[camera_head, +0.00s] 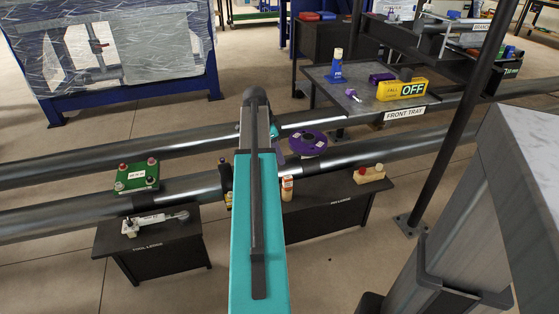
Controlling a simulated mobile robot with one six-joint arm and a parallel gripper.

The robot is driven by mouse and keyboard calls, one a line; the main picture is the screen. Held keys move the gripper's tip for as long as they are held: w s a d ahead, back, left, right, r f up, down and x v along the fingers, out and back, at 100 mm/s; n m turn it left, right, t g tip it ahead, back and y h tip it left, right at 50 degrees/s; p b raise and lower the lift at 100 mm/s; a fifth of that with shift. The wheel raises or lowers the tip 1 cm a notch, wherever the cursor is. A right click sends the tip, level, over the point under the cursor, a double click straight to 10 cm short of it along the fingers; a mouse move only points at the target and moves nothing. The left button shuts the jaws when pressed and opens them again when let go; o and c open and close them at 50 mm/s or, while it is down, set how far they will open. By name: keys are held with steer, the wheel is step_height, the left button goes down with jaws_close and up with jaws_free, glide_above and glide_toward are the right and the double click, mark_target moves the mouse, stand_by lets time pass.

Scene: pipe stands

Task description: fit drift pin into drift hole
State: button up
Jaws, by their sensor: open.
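My teal arm runs up the middle of the view to a dark rounded joint. The end of the arm and my gripper are hidden behind it. A round purple flange-like disc (307,143) with pale marks and a dark centre sits at the pipes, right of my arm. I cannot tell whether one of its openings is the drift hole. A small purple and white piece (353,95) lies on the front tray (342,101). No drift pin can be made out for certain.
A green plate with knobs (137,177) sits on the near pipe. A metal tool (155,221) lies on the left ledge (172,246). A dark post (446,148) stands right.

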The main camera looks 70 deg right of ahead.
steer(key=shift+w+r, duration=0.1)
steer(key=shift+r, duration=0.3)
stand_by(0.3)
